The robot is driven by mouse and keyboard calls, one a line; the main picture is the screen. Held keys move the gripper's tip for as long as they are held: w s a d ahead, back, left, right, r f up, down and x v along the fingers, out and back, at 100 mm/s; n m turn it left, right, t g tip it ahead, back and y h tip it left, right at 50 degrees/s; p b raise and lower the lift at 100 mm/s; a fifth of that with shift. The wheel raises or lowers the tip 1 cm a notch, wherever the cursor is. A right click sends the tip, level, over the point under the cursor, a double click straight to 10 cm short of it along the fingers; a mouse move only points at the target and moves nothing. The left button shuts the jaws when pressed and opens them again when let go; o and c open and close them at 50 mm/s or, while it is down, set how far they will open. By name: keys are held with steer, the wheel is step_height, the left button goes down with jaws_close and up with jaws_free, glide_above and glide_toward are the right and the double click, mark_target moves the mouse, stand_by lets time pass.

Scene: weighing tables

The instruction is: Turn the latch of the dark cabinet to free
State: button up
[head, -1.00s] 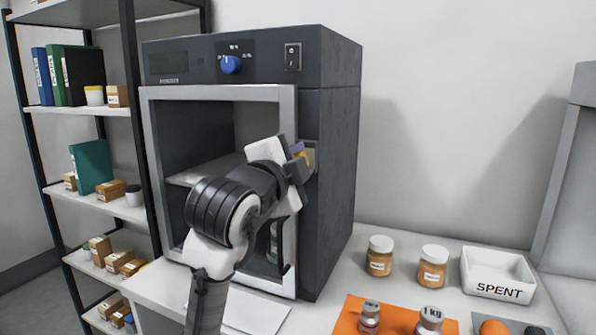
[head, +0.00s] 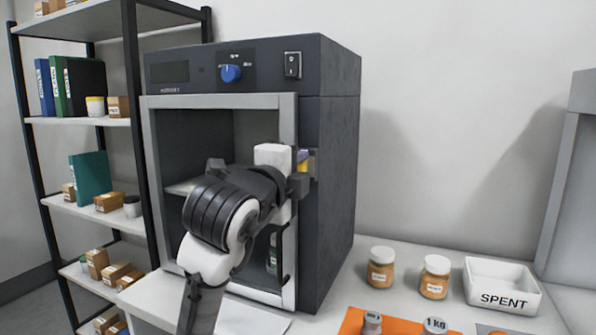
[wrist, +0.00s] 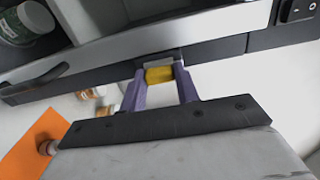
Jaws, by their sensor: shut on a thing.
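The dark cabinet (head: 335,150) stands on the white table, with a light grey frame around its front and its inside in view. My gripper (head: 303,158) is at the right edge of this frame, partly hidden by my own wrist. In the wrist view, the purple fingers of my gripper (wrist: 160,88) are shut on the yellow latch (wrist: 159,75), one on each side. The latch sits against a pale grey mount at the cabinet's edge. Its exact turn is hard to tell.
A blue knob (head: 231,73) and a black switch (head: 293,65) are on the cabinet's top panel. Two orange-brown jars (head: 381,270) and a white SPENT tray (head: 497,298) stand to the right, near an orange mat (head: 352,322). A loaded shelf rack (head: 130,120) is at left.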

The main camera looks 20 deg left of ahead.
steer(key=o, duration=1)
steer(key=shift+s, duration=0.15)
steer(key=s+b, duration=0.1)
steer(key=s, duration=0.5)
steer(key=s+b, duration=0.1)
steer(key=s, duration=0.6)
steer(key=shift+s+a, duration=0.2)
steer(key=shift+s, duration=0.1)
